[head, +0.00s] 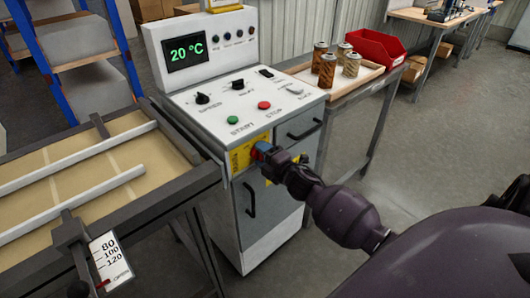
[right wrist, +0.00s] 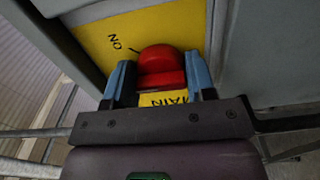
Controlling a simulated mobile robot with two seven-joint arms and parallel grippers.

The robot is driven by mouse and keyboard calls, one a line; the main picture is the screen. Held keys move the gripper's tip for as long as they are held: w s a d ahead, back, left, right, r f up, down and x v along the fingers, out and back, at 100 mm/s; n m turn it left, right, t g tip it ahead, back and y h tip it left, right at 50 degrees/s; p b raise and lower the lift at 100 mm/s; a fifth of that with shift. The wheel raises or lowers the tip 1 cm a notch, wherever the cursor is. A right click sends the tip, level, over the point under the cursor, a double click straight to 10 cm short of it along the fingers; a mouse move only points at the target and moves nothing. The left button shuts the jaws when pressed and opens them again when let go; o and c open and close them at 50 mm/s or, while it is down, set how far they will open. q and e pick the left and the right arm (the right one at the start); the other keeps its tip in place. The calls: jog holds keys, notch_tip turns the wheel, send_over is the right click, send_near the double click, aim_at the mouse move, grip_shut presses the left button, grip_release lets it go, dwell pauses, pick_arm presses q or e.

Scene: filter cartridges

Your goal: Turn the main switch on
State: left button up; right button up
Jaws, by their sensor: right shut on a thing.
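The main switch is a red rotary knob (right wrist: 161,62) on a yellow plate (right wrist: 95,40) marked ON and MAIN, seen upside down in the right wrist view. In the head view the yellow plate (head: 241,158) is on the front of the grey control cabinet (head: 232,215), below the buttons. My right gripper (right wrist: 160,80) is shut on the red knob, with one blue finger on each side of it. In the head view my right gripper (head: 262,151) covers the knob. The knob's exact angle is hard to tell. My left gripper is not in view.
The cabinet's display (head: 187,51) is lit and reads 20 °C. A green button (head: 233,120) and a red button (head: 264,105) sit on its top panel. A tray (head: 350,88) with several cartridges and a red bin (head: 376,48) stand behind right. A conveyor table (head: 90,170) stands left.

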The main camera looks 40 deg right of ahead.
jog(key=shift+r+m+p, duration=0.2)
jog(key=shift+m+p, duration=0.25)
jog(key=shift+m, duration=0.55)
jog(key=shift+m+p, duration=0.4)
jog(key=shift+m, duration=0.5)
jog(key=shift+f+m+p, duration=0.1)
jog(key=shift+m+p, duration=0.3)
jog(key=shift+m, duration=0.5)
jog(key=shift+f+m+p, duration=0.15)
jog(key=shift+m+p, duration=0.35)
jog(key=shift+m, duration=0.8)
jog(key=shift+f+m, duration=0.1)
jog(key=shift+m, duration=0.3)
